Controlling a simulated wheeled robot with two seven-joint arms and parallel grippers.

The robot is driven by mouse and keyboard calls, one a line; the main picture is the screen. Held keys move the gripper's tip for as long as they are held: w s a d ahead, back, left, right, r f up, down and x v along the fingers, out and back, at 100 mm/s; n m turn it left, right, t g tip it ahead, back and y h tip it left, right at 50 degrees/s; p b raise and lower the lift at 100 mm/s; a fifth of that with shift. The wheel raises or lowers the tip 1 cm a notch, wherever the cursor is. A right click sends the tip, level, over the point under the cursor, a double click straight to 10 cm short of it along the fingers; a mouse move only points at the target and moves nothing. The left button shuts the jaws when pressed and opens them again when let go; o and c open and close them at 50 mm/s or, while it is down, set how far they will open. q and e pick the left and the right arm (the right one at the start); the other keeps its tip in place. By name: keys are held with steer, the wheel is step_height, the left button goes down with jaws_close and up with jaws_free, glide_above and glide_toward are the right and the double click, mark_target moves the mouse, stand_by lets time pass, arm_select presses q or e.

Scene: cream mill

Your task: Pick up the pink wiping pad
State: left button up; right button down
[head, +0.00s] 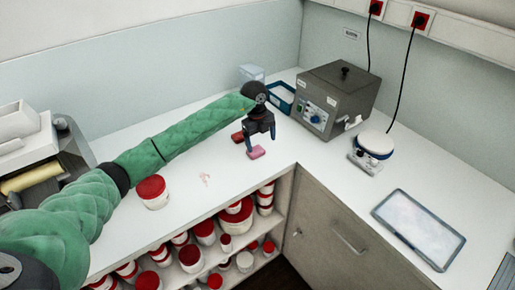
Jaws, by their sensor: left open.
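The pink wiping pad (256,153) lies on the white counter near its front edge, left of the inner corner. My left gripper (261,143) points down right above it, at the end of the green-sleeved arm from the left. Its jaws are open, and the fingertips are at or just above the pad; I cannot tell whether they touch it. A dark red pad (237,136) lies just left of the gripper, partly hidden by it. My right gripper is not in view.
A grey machine (338,98), a blue tray (281,98) and a clear box (251,73) stand behind. A balance (372,147) and a framed tray (419,228) are at right. A red-lidded jar (152,191) stands left; pink smears (205,180) mark the counter.

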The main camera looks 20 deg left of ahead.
mark_target(256, 150)
arm_select(q)
steer(key=a, duration=0.1)
steer(key=w+a+r+y, duration=0.1)
steer(key=a, duration=0.1)
steer(key=shift+w+r+n, duration=0.15)
steer(key=shift+w+n, duration=0.05)
steer(key=shift+n, duration=0.2)
steer(key=shift+a+f, duration=0.1)
steer(key=shift+f, duration=0.1)
step_height(256, 150, down, 2)
steer(key=shift+s+f+b, duration=0.1)
steer(key=shift+b, duration=0.45)
steer(key=f, duration=0.1)
steer(key=f+b, duration=0.1)
steer(key=f, duration=0.1)
steer(key=shift+d+f, duration=0.15)
steer(key=shift+d, duration=0.25)
steer(key=shift+f, duration=0.8)
steer(key=c, duration=1.2)
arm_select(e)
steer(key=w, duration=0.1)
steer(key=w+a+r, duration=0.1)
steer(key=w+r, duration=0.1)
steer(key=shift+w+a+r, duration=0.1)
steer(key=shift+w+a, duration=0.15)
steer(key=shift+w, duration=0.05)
arm_select(q)
steer(key=shift+o, duration=0.2)
steer(key=shift+r, duration=0.1)
